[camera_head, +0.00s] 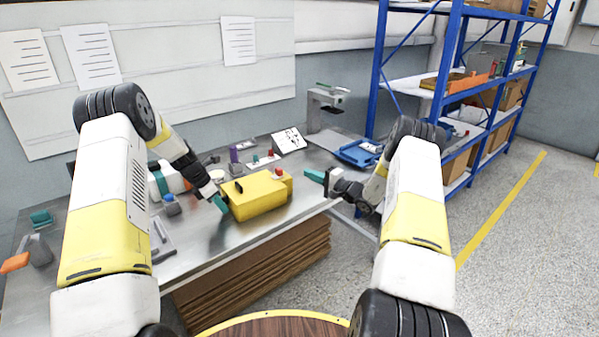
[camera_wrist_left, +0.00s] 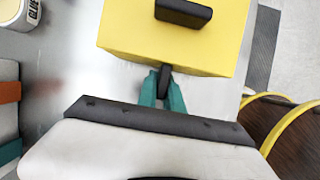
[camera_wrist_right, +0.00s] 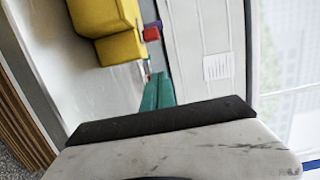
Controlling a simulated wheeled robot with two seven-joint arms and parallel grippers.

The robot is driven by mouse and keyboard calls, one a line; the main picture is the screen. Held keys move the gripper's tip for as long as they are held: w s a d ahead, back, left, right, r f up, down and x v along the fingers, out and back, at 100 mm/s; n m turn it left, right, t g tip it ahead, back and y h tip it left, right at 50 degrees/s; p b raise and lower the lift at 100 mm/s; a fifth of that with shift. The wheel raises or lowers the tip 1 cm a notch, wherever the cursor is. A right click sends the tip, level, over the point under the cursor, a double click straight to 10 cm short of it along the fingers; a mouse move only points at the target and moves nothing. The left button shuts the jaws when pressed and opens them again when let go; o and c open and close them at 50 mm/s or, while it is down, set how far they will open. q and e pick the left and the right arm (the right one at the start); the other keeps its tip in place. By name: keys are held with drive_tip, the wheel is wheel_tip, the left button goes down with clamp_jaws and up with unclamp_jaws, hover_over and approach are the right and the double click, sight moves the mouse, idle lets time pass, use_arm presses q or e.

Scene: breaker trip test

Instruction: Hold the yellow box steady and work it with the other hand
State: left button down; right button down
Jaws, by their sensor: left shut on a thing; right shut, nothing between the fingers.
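The yellow box (camera_head: 258,196) sits on the metal workbench, with a black part on top that also shows in the left wrist view (camera_wrist_left: 184,12). A smaller yellow block with a red button (camera_head: 278,172) adjoins its right end; the button also shows in the right wrist view (camera_wrist_right: 151,33). My left gripper (camera_head: 221,203) is at the box's left end. Its teal fingers (camera_wrist_left: 164,82) are shut on a small dark tab at the box's side. My right gripper (camera_head: 314,175) is shut and empty, to the right of the red button and apart from it.
The metal workbench (camera_head: 205,235) holds a blue tray (camera_head: 358,153), a white sign (camera_head: 289,140) and a grey stand (camera_head: 325,105) behind the box. Small items crowd its left side. A blue shelf rack (camera_head: 452,60) stands at the right. The bench front before the box is clear.

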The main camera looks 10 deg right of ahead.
use_arm(q)
drive_tip(key=shift+a, duration=0.1)
use_arm(e)
drive_tip(key=v, duration=0.3)
drive_tip(key=shift+s+d, duration=0.2)
drive_tip(key=shift+s, duration=0.1)
use_arm(q)
drive_tip(key=c, duration=1.4)
unclamp_jaws()
